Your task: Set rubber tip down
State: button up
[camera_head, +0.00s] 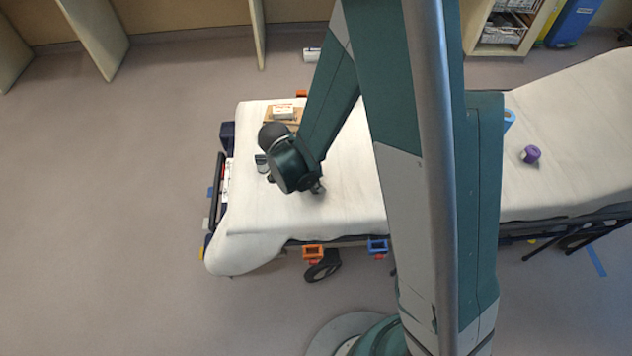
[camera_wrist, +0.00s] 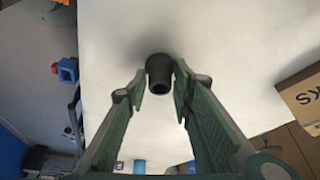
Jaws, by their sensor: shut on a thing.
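The rubber tip (camera_wrist: 160,73) is a small black cup-like piece with a hollow end, seen in the wrist view. My gripper (camera_wrist: 160,86) is shut on it, with the tip between the ends of its two green fingers. The white-sheeted stretcher (camera_wrist: 220,35) lies behind the tip, with a soft dark shadow beside it. I cannot tell whether the tip touches the sheet. In the head view my gripper (camera_head: 317,187) is mostly hidden by my wrist, over the left part of the stretcher (camera_head: 345,205). The tip cannot be made out there.
A cardboard box (camera_wrist: 302,98) stands at the right in the wrist view. In the head view, a small white box (camera_head: 284,112), a small grey item (camera_head: 261,162) and a purple roll (camera_head: 530,154) lie on the stretcher. The sheet below my wrist is clear.

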jog(key=o, duration=0.9)
jog(key=shift+f, duration=0.1)
jog(key=shift+c, duration=0.2)
jog(key=p+v, duration=0.3)
jog(key=v, duration=0.9)
dwell(0.4)
